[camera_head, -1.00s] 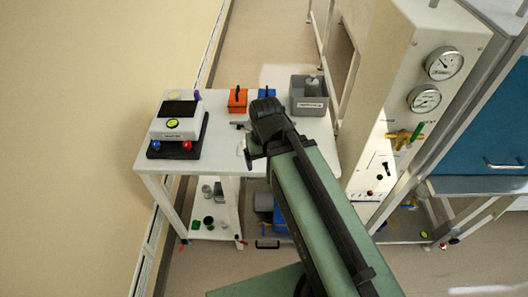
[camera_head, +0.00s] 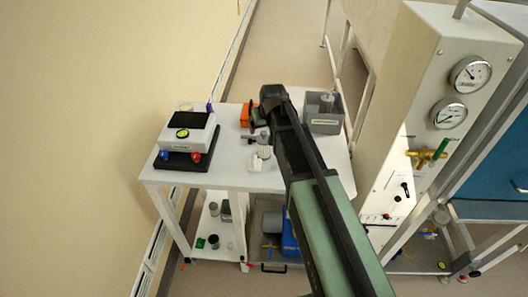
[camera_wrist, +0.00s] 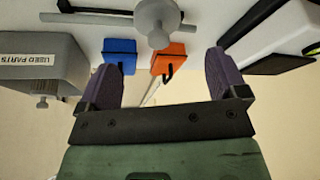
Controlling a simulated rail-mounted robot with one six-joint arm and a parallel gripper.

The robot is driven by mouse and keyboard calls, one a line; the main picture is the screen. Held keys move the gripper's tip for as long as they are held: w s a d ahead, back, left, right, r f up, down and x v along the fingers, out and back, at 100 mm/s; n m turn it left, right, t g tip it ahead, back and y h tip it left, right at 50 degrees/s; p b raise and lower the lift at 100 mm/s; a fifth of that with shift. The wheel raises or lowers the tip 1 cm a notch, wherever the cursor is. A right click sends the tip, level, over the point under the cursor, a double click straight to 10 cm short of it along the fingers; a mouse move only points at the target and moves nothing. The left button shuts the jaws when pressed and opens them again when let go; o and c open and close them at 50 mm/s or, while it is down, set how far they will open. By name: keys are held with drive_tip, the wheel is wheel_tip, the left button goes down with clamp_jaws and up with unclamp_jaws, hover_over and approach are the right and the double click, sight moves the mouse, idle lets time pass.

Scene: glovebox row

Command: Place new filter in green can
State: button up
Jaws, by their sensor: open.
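My gripper (camera_wrist: 162,82) is open, with nothing between its two fingers in the wrist view. In the head view it (camera_head: 256,124) is above the white table, partly hidden by my arm. A grey round part with a bar (camera_wrist: 157,22) lies beyond the fingertips, apart from them; a pale grey part (camera_head: 264,152) shows near the gripper in the head view. I cannot tell whether either is the new filter.
A grey bin (camera_head: 323,124) labelled used parts holds a grey cylinder (camera_head: 327,101). An orange box (camera_wrist: 174,50) and a blue box (camera_wrist: 119,51) stand on the table (camera_head: 230,178). A device (camera_head: 186,135) occupies its left side; a gauge panel (camera_head: 430,90) rises at right.

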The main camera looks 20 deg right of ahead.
sight(264, 133)
drive_tip(key=b+x, duration=0.1)
drive_tip(key=x, duration=0.2)
drive_tip(key=shift+s, duration=0.15)
drive_tip(key=b+x, duration=0.5)
drive_tip(key=shift+f, duration=0.2)
drive_tip(key=shift+r, duration=0.25)
drive_tip(key=c, duration=1.1)
drive_tip(key=shift+c, duration=0.2)
wheel_tip(264, 133, up, 20)
drive_tip(key=p, duration=2)
